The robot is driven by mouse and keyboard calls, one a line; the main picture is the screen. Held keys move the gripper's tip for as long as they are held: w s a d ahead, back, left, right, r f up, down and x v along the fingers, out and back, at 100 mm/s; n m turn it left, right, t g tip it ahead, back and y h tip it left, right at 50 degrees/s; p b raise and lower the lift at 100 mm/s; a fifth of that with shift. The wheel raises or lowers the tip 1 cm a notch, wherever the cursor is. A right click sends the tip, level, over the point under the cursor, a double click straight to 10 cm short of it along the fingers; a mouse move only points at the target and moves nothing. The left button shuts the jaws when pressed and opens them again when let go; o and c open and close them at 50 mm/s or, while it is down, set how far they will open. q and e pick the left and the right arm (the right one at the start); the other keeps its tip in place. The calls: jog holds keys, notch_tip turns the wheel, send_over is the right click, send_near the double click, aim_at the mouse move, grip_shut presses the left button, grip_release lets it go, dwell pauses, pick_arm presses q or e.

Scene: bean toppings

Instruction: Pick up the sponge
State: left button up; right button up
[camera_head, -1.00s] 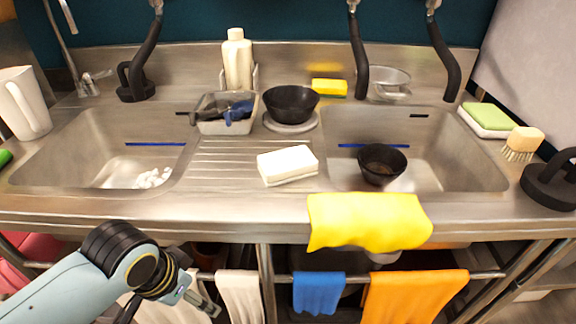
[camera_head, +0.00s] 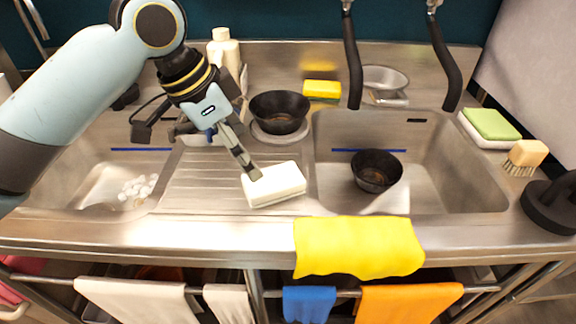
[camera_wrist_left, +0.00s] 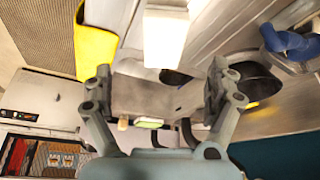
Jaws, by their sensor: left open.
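A white block-shaped sponge (camera_head: 275,184) lies on the ribbed drainboard between the two sinks. It also shows at the top of the left wrist view (camera_wrist_left: 165,36). My left gripper (camera_head: 254,174) reaches down from the upper left, with its fingertips at the sponge's left end; I cannot tell whether they touch it. In the left wrist view, my left gripper's fingers (camera_wrist_left: 161,74) are spread wide with nothing between them, and the sponge shows beyond them. A yellow sponge (camera_head: 322,89) lies at the back of the counter. My right gripper is not in view.
A black bowl (camera_head: 279,108) stands behind the white sponge, and another black bowl (camera_head: 376,171) sits in the right sink. A yellow cloth (camera_head: 358,246) hangs over the front edge. A green and white pad (camera_head: 490,124) and a brush (camera_head: 525,155) lie at the right.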

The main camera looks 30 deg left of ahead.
aim_at(271, 178)
pick_arm(q)
jog(key=shift+w+d+f, duration=0.1)
jog(key=shift+w+f, duration=0.05)
jog(key=shift+w, duration=0.4)
jog(key=shift+w+f, duration=0.15)
jog(key=shift+w, duration=0.35)
jog(key=x, duration=0.3)
jog(key=shift+s+d+f, duration=0.1)
jog(key=shift+s+d, duration=0.1)
jog(key=shift+s, duration=0.05)
jog(key=shift+w+f, duration=0.2)
jog(key=shift+f, duration=0.1)
jog(key=x, duration=0.4)
jog(key=shift+w+d+f, duration=0.1)
jog(key=shift+w+f, duration=0.05)
jog(key=shift+f, duration=0.1)
jog(key=shift+w+f, duration=0.1)
jog(key=shift+f, duration=0.2)
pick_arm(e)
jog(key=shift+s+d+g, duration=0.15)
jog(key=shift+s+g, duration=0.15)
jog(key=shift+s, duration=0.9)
pick_arm(q)
jog(key=shift+f, duration=0.2)
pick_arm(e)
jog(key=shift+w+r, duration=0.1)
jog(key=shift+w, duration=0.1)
